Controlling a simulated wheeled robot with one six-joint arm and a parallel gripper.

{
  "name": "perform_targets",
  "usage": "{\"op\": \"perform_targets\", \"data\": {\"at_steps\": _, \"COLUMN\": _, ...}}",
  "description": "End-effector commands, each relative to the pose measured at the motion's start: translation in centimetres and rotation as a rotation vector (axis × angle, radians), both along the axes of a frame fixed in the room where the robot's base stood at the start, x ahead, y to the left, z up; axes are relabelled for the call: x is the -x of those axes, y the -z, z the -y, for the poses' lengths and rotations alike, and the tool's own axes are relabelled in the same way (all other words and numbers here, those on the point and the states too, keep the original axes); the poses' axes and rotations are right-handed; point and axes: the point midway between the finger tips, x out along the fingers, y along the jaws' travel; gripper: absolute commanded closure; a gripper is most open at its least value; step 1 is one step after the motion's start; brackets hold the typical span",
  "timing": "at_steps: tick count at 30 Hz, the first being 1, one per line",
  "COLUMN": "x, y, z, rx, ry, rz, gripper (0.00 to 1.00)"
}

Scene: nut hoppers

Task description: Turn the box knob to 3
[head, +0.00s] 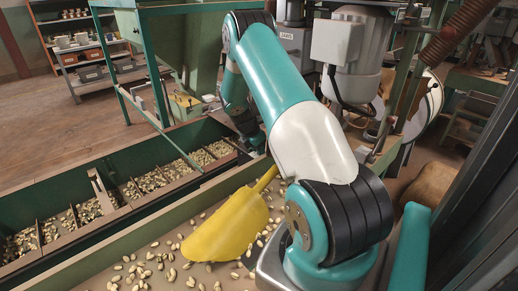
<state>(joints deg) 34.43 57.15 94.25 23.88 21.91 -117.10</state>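A small tan and green box (186,105) stands beyond the hopper row, left of my forearm. It may be the box with the knob, but no knob or numbers can be made out on it. My arm rises from the lower right, bends at the top and comes down behind its own upper link. My gripper (246,128) is at the dark lower end of the forearm, right of the box and apart from it in the picture. It is partly hidden by my upper link, and its fingers cannot be made out.
A long green trough (60,190) with divided bins of nuts runs diagonally across the left. A yellow scoop (228,226) lies among loose nuts on the near surface. A green frame (127,95) stands behind the trough. A grey motor (350,50) stands right of my arm.

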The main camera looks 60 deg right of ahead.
Motion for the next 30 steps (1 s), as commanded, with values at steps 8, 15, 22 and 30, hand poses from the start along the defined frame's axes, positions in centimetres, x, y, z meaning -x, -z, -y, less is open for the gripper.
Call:
{"op": "perform_targets", "data": {"at_steps": 8, "x": 0.04, "y": -0.07, "z": -0.02, "rx": -0.001, "ry": 0.033, "rz": -0.004, "gripper": 0.97}}
{"op": "perform_targets", "data": {"at_steps": 15, "x": -0.06, "y": -0.19, "z": 0.02, "rx": -0.002, "ry": 0.161, "rz": -0.003, "gripper": 0.97}}
{"op": "perform_targets", "data": {"at_steps": 22, "x": -0.16, "y": -0.17, "z": 0.10, "rx": -0.001, "ry": 0.365, "rz": -0.004, "gripper": 0.97}}
{"op": "perform_targets", "data": {"at_steps": 30, "x": -0.24, "y": -0.09, "z": 0.27, "rx": -0.001, "ry": 0.624, "rz": -0.004, "gripper": 0.97}}
